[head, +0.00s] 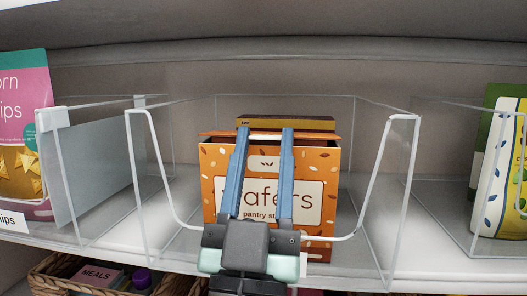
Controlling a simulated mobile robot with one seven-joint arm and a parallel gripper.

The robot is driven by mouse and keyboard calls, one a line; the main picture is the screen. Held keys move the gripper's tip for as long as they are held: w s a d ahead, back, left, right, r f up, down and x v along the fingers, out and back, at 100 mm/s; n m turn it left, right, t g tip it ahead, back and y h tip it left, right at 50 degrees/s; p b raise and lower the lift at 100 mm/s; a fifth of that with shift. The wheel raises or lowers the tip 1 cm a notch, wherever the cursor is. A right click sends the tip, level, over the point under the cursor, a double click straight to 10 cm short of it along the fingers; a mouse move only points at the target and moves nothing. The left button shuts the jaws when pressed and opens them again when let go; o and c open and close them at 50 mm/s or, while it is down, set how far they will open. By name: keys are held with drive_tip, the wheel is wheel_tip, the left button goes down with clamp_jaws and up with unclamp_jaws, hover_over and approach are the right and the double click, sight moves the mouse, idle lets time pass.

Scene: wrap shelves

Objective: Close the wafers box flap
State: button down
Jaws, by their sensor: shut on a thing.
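The orange wafers box (320,190) stands upright in a clear bin on the shelf, its printed front facing me. Its orange flap (317,135) lies across the top front edge, looking nearly level. Behind it a yellow-brown panel (310,123) rises; I cannot tell if it is part of this box or another one. My gripper (265,133) reaches up in front of the box, with two blue fingers overlapping the flap. The fingers stand apart, shut on the flap, with a pale strip of it between the tips. The fingers hide part of the box front.
Clear bin walls (383,170) with a white wire front (385,150) surround the box. A pink chips bag (25,110) is at the left, a white and yellow pack (497,170) at the right. A wicker basket (50,284) is below. The bin has free room on both sides.

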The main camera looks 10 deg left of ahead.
drive_tip(key=shift+c, duration=2.2)
unclamp_jaws()
drive_tip(key=shift+w+f, duration=0.25)
drive_tip(key=shift+f, duration=0.1)
drive_tip(key=shift+o, duration=0.2)
drive_tip(key=shift+s+r, duration=0.1)
drive_tip(key=shift+r, duration=0.05)
drive_tip(key=shift+s, duration=0.1)
drive_tip(key=b+v, duration=0.4)
drive_tip(key=v, duration=0.8)
drive_tip(key=shift+s+f, duration=0.25)
